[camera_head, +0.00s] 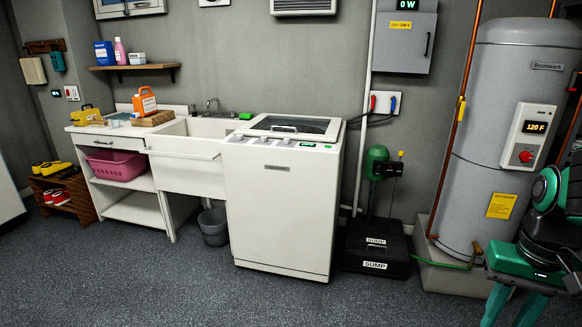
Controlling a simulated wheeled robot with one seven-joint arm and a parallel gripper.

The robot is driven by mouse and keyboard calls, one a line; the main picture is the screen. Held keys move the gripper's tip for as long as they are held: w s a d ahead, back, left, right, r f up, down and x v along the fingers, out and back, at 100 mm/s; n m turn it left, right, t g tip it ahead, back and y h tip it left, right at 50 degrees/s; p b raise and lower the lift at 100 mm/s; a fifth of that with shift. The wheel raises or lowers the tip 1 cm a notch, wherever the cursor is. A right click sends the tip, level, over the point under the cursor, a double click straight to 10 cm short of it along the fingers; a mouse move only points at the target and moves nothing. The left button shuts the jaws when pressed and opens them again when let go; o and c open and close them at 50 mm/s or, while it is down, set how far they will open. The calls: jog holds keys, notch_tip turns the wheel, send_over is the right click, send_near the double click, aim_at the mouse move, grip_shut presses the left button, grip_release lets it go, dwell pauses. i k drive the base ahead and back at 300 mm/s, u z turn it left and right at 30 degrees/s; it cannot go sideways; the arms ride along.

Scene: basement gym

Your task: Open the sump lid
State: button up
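The sump is a low black box on the floor between the white washer and the water heater. Its black lid (352,246) carries a white "SUMP" label, and the front face (350,267) carries another. The lid lies flat and looks closed. The washer's side stands close to the sump's left. Green and dark links of my arm show at the right edge, well to the right of the sump.
A green pump unit (376,160) with a pipe stands behind the sump. The grey water heater (500,130) on its plinth (450,277) is at its right, with a green hose low down. The white washer (280,200) is at its left. The floor (300,305) in front is clear.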

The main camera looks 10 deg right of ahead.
aim_at(358, 242)
jog(key=z, duration=0.05)
jog(key=i, duration=3)
jog(key=z, duration=1.25)
